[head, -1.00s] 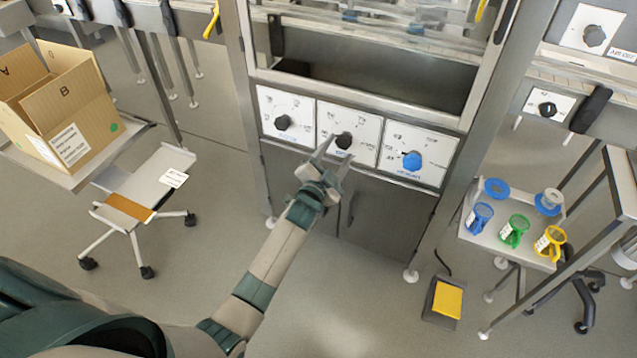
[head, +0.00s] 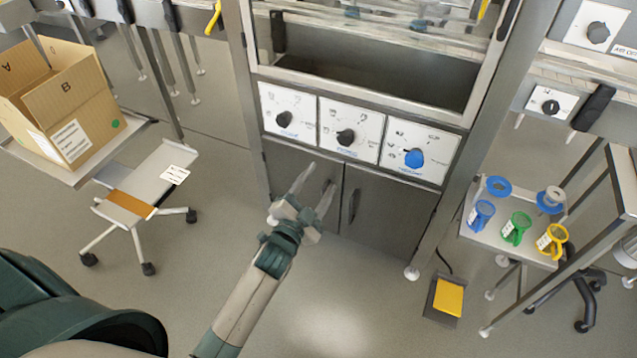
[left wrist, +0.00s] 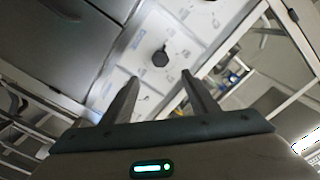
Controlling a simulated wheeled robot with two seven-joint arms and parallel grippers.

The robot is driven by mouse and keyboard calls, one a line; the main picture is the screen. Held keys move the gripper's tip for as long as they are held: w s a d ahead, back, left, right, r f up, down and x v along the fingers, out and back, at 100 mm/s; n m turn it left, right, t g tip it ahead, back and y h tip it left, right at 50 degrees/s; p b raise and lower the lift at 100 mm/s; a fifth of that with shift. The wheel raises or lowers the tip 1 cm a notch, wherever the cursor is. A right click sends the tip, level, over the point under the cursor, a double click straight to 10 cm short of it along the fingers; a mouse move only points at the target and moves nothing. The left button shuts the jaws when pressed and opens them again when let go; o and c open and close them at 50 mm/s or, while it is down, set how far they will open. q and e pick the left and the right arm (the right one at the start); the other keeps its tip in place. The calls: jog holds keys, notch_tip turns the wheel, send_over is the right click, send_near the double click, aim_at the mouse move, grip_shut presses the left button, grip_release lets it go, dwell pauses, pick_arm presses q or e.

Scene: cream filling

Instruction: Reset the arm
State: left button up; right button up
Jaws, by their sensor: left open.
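My left gripper (head: 312,187) is open and empty in the head view. It is in front of the cabinet doors below the dial panels, apart from the knobs. Its two fingers also show in the left wrist view (left wrist: 158,88), spread apart with a dark knob (left wrist: 160,57) on a white panel beyond them. In the head view the panels carry a left black knob (head: 284,118), a middle black knob (head: 346,137) and a right blue knob (head: 414,158). My right gripper is not in view.
A cardboard box (head: 75,95) stands on a shelf at the left, above a wheeled stool (head: 150,185). A small table (head: 490,232) with blue, green and yellow cups is at the right. A yellow pedal (head: 448,298) lies on the floor. Floor before the cabinet is clear.

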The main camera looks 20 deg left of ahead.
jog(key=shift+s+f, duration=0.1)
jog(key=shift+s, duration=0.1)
pick_arm(q)
jog(key=s+d+f+n+g+p, duration=0.1)
jog(key=s+f+g, duration=0.1)
jog(key=s+f, duration=0.35)
jog(key=s+f+n+g+p, duration=0.1)
jog(key=s+f+g, duration=0.1)
jog(key=f, duration=0.7)
jog(key=s+d+f+n+g+p, duration=0.1)
jog(key=s+f+n+g, duration=0.15)
jog(key=f, duration=0.55)
jog(key=s+d+f+n+g+p, duration=0.1)
jog(key=s+f+g, duration=0.2)
jog(key=s+f, duration=0.5)
jog(key=s+d+f+n+g+p, duration=0.1)
jog(key=s+f+g, duration=0.2)
jog(key=s+f, duration=0.6)
jog(key=s, duration=0.6)
jog(key=shift+s+n+h, duration=0.2)
jog(key=shift+n+h, duration=0.1)
jog(key=shift+n, duration=0.05)
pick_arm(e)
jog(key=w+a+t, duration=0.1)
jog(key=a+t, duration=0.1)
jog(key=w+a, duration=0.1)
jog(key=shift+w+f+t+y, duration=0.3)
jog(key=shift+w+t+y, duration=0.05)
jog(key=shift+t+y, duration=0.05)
